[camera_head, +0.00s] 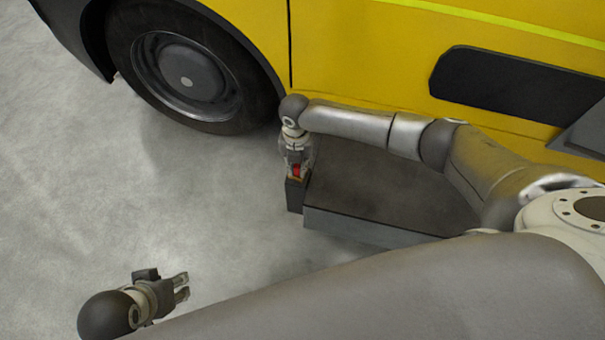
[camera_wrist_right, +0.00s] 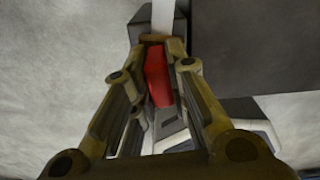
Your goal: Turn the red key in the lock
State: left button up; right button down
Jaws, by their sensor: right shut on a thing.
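The red key (camera_head: 296,170) stands at the top of a small dark upright lock block (camera_head: 294,197) beside the low grey platform. My right gripper (camera_head: 297,168) reaches down onto the key from above and is shut on it. In the right wrist view the red key (camera_wrist_right: 158,77) lies between the two fingers, with the dark lock block (camera_wrist_right: 165,24) beyond the fingertips. The keyhole is hidden. My left gripper (camera_head: 182,287) is empty over the floor at the lower left, its two fingers apart.
A low platform with a dark top (camera_head: 385,190) stands right of the lock block. A yellow vehicle (camera_head: 350,50) with a black wheel (camera_head: 187,75) is behind. The grey concrete floor (camera_head: 90,190) is clear at the left.

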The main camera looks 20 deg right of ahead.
jog(key=shift+n, duration=0.5)
pick_arm(q)
jog(key=shift+w+r, duration=0.1)
jog(key=shift+w, duration=0.15)
pick_arm(e)
jog(key=c, duration=1.3)
grip_release()
jog(key=shift+c, duration=0.2)
pick_arm(q)
jog(key=shift+d, duration=0.1)
pick_arm(e)
notch_tip(320, 180, up, 12)
